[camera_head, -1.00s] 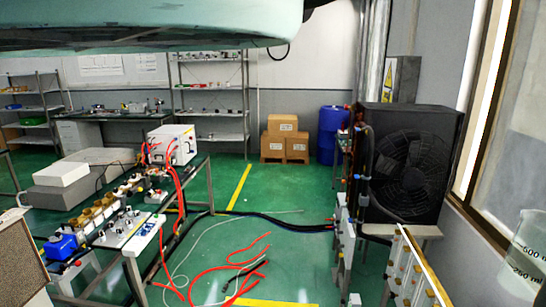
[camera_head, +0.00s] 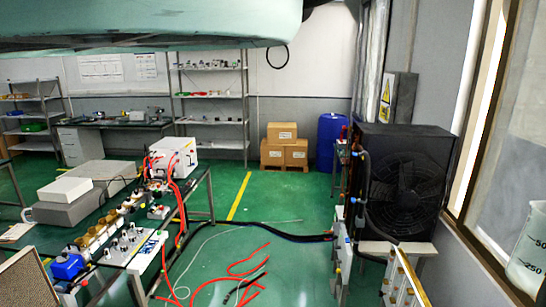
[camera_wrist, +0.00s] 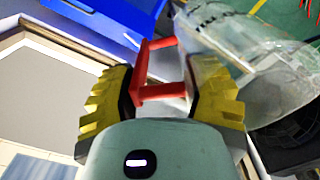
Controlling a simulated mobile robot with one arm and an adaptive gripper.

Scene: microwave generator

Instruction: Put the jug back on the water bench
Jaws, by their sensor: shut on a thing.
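The jug is a clear vessel with measuring marks and a red handle. It shows at the right edge of the head view (camera_head: 529,256), partly cut off. In the wrist view its clear body (camera_wrist: 262,78) lies tilted at the upper right. My gripper (camera_wrist: 162,78) has yellow ribbed fingers on both sides of the red handle and is shut on it. The gripper itself is not visible in the head view. I cannot tell which surface is the water bench.
A bench with instruments and red hoses (camera_head: 135,245) stands at the left. A black fan unit (camera_head: 400,185) stands at the right, near the window wall. Red and dark hoses (camera_head: 245,270) lie on the green floor. A blue surface (camera_wrist: 95,30) shows in the wrist view.

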